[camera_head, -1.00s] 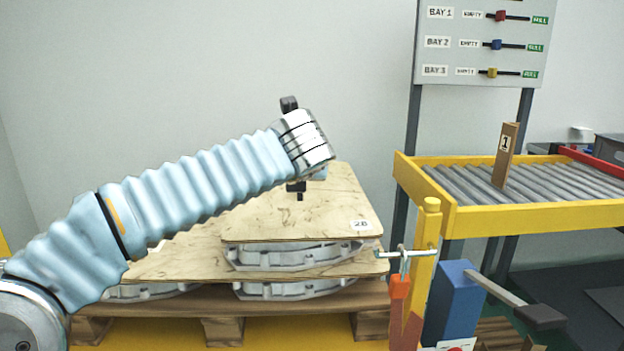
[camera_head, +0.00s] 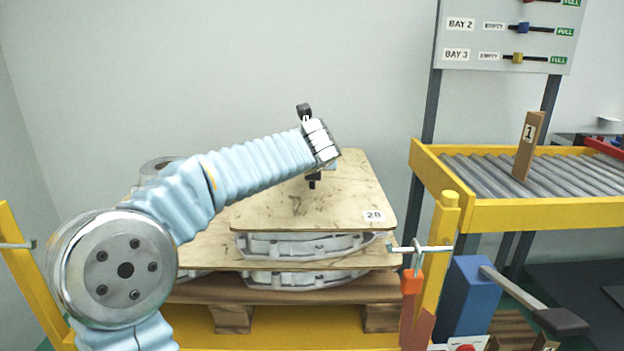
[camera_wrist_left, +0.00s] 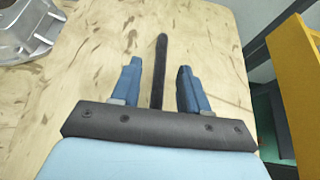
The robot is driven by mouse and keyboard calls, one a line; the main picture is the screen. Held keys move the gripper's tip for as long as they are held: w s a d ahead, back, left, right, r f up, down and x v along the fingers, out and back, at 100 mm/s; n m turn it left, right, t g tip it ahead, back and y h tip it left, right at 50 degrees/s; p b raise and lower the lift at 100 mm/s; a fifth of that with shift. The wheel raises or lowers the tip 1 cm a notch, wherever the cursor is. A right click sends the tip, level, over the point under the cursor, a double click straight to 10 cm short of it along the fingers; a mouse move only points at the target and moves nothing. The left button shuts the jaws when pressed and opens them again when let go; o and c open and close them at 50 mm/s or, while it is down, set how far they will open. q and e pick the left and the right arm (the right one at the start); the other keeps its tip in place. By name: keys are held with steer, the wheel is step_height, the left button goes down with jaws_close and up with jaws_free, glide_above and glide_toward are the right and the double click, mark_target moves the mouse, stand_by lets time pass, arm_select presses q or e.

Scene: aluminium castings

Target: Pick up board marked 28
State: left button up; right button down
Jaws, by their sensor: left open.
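The board marked 28 (camera_head: 270,208) is a flat plywood sheet lying on top of aluminium castings (camera_head: 300,245); its white 28 label is at the near right corner. My left gripper (camera_head: 314,180) is over the board's far part, and my arm hides part of the sheet. In the left wrist view plywood (camera_wrist_left: 90,75) lies below the gripper (camera_wrist_left: 160,82). The two blue fingers are apart with nothing between them, and a dark bar shows beyond. I cannot tell how high the fingertips are above the wood. My right gripper is not in view.
A second plywood sheet (camera_head: 205,255) and more castings lie below, on a wooden pallet (camera_head: 290,288). A yellow post (camera_head: 440,235) with a clamp stands close at the right. A roller conveyor (camera_head: 480,175) is beyond it. A blue block (camera_head: 470,295) stands at the lower right.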

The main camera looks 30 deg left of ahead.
arm_select(q)
steer(key=shift+w+a+f, duration=0.2)
steer(key=shift+w+a, duration=0.05)
steer(key=shift+w, duration=0.1)
steer(key=shift+c, duration=0.2)
jaws_close()
steer(key=shift+r, duration=0.1)
